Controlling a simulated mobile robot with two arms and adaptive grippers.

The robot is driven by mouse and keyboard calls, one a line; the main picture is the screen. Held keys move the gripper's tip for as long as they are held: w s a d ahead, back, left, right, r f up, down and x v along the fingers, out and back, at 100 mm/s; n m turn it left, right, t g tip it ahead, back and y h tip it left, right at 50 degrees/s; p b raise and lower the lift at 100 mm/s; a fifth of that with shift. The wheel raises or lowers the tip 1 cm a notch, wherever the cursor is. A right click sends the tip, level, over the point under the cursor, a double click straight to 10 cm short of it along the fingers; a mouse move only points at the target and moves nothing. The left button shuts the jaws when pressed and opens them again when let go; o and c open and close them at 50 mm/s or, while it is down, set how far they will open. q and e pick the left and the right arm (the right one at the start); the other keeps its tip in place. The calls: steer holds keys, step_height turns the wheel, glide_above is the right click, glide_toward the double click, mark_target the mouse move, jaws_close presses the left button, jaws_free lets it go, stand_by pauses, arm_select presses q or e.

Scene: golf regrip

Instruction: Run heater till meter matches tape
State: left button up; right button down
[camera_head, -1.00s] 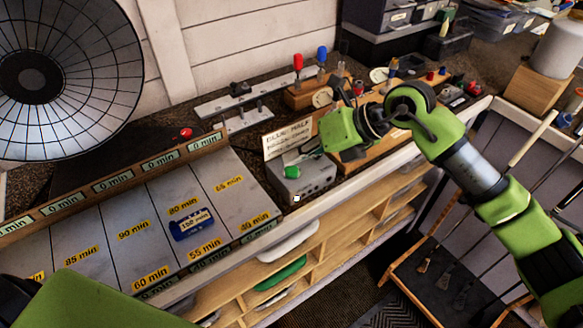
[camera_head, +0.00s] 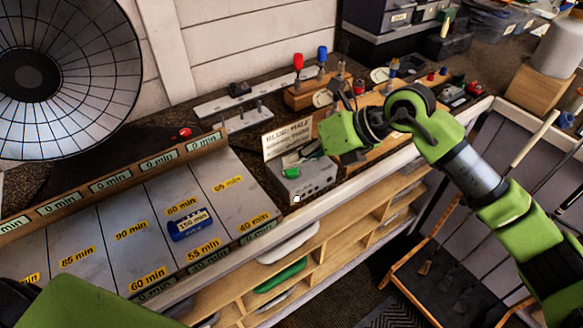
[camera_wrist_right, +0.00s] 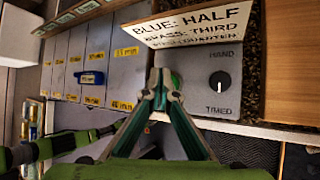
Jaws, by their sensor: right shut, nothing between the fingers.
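A large round caged dish (camera_head: 30,75), which looks like the heater, stands at the left in the head view. A grey control box (camera_head: 303,182) has a green cap (camera_head: 291,172) on top. Its dark knob (camera_wrist_right: 219,82) sits between the words HAND and TIMED in the right wrist view. My right gripper (camera_head: 306,155) is shut and empty, its fingertips over the box near the green cap; I cannot tell whether they touch it. A blue block (camera_head: 189,224) reading 150 min lies on grey panels with yellow minute labels. My left gripper is out of view.
A sign (camera_head: 288,139) starting BLUE: HALF stands behind the box. A wooden ledge (camera_head: 115,180) carries several 0 min readouts. Red and blue handled tools (camera_head: 298,63) stand behind. A wooden rack (camera_head: 440,270) is on the floor.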

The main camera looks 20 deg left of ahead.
mark_target(295, 169)
steer(key=shift+f, duration=0.35)
steer(key=shift+r, duration=0.15)
stand_by(0.3)
steer(key=shift+r, duration=0.85)
steer(key=shift+r+p, duration=1.45)
steer(key=shift+r, duration=1.1)
